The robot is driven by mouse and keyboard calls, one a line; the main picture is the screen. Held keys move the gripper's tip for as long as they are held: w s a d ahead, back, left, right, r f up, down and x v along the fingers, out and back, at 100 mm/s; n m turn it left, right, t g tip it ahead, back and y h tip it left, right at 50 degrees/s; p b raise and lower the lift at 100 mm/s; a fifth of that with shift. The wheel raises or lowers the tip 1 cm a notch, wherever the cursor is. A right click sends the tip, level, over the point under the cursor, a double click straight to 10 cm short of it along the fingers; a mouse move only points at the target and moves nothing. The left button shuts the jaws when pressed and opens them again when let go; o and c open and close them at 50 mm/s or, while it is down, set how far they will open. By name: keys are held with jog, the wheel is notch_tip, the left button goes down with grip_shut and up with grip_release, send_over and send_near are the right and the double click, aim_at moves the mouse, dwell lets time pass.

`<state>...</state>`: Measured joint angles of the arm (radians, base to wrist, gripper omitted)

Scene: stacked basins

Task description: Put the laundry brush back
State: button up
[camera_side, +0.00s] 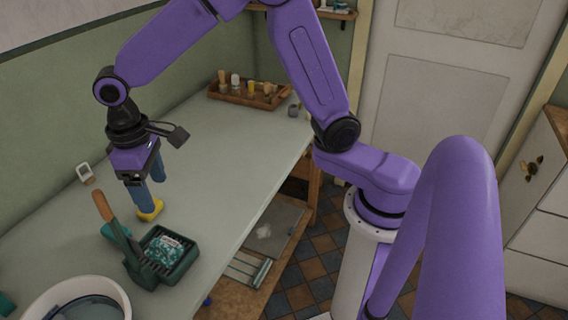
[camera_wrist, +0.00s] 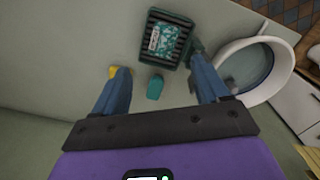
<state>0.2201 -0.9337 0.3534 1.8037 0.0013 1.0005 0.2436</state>
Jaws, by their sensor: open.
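My gripper (camera_side: 150,192) points down over the counter, its two blue fingers apart; they also spread wide in the wrist view (camera_wrist: 155,78). A small teal rounded object (camera_wrist: 155,87) shows between the fingers in the wrist view; in the side view it lies behind a wooden handle (camera_side: 103,206). The handle leans up beside a dark green slatted caddy (camera_side: 152,282) that holds a teal patterned item (camera_side: 168,250). I cannot tell for sure which of these is the laundry brush. A yellow object (camera_side: 151,211) shows at one fingertip; contact is unclear.
A white round basin (camera_side: 40,303) stands at the front left, close to the caddy. A wooden tray (camera_side: 232,98) with several small bottles and brushes sits at the back. The counter's middle is clear.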

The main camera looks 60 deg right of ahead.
jog(key=s+d+n, duration=0.3)
jog(key=s+d, duration=0.4)
jog(key=s, duration=0.5)
jog(key=s+d+r+n, duration=0.1)
jog(key=s+d+n, duration=0.3)
jog(key=s+d, duration=0.4)
jog(key=s, duration=0.4)
jog(key=shift+d+y, duration=0.2)
jog(key=shift+y, duration=0.1)
